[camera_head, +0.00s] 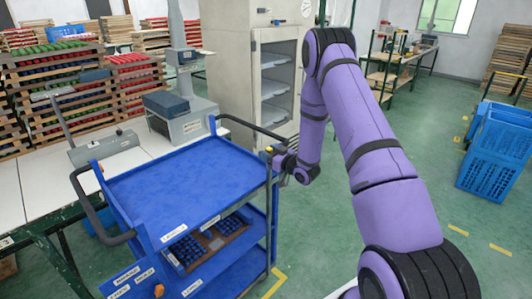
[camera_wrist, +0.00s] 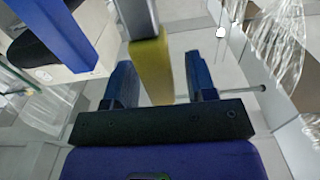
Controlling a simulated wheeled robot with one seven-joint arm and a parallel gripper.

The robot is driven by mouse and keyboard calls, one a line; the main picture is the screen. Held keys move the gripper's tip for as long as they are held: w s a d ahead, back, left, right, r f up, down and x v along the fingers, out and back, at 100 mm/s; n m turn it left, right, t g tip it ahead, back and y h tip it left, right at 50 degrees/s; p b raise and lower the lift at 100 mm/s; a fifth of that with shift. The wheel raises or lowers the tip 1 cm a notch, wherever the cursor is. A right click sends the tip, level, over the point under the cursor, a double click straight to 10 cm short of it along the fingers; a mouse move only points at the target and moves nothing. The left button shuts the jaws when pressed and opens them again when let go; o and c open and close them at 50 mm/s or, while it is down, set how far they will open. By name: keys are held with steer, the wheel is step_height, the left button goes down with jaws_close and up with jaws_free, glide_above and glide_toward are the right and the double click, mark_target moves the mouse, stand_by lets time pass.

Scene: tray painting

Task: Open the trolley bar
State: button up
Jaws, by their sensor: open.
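The blue trolley (camera_head: 180,185) stands left of centre in the head view, with flat shelves and dark side handles. Its upright grey bar (camera_head: 269,215) runs down the right front corner and has a yellow end piece at the top. In the wrist view the yellow piece (camera_wrist: 150,72) hangs from the grey bar (camera_wrist: 138,18) and lies between my fingers in the picture. My gripper (camera_wrist: 159,66) is open, with a gap on each side of the yellow piece. In the head view my gripper (camera_head: 277,158) is at the bar's top, its fingers partly hidden.
A white table (camera_head: 40,190) stands to the left, and a grey cabinet (camera_head: 232,75) stands behind. Blue crates (camera_head: 490,155) stand at the right. Green floor is free right of the trolley.

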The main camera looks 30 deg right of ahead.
steer(key=v, duration=0.9)
steer(key=shift+s, duration=0.15)
